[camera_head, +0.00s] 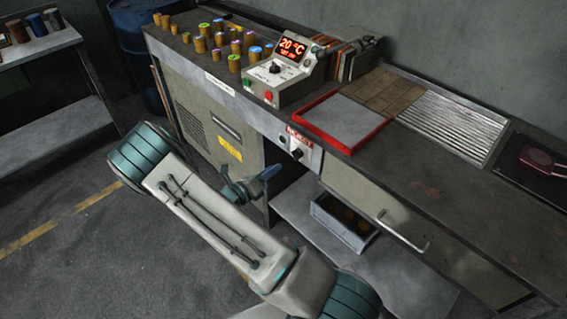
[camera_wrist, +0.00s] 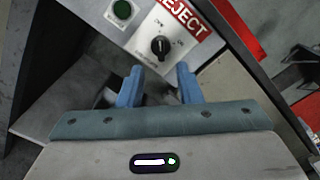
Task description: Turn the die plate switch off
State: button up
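A black rotary knob (camera_head: 297,153) sits on a small light panel on the bench front, below a red REJECT sign. It also shows in the wrist view (camera_wrist: 160,45), with small OFF and ON labels around it; its small caption is too blurred to read. I cannot tell surely which label it points to. My gripper (camera_head: 265,175) is in front of the bench, left of and below the knob in the head view. In the wrist view my gripper (camera_wrist: 158,77) has its two blue fingers apart with nothing between them, and the knob shows just beyond the fingertips.
A green button (camera_wrist: 122,9) is left of the knob. Above on the bench are a control box (camera_head: 285,75) with a red display and another black knob, a red-rimmed tray (camera_head: 345,146), and several brass cylinders. A drawer handle (camera_head: 403,232) protrudes right of the panel.

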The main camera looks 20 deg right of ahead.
jog(key=v, duration=0.6)
dwell(0.4)
jog(key=s+d+r+m+g+y, duration=0.4)
jog(key=s+r+m+g+y, duration=0.5)
jog(key=m, duration=0.7)
jog(key=s+a+r+m+t+y, duration=0.2)
jog(key=s+r+m+y, duration=0.2)
jog(key=r+m, duration=0.3)
jog(key=s+a+r+m+t+y+p, duration=0.1)
jog(key=s+a+r+m+t+y, duration=0.2)
jog(key=s+r+m, duration=0.4)
jog(key=shift+s+a+r+m+t+y, duration=0.3)
jog(key=shift+m+y, duration=0.2)
jog(key=shift+m, duration=0.2)
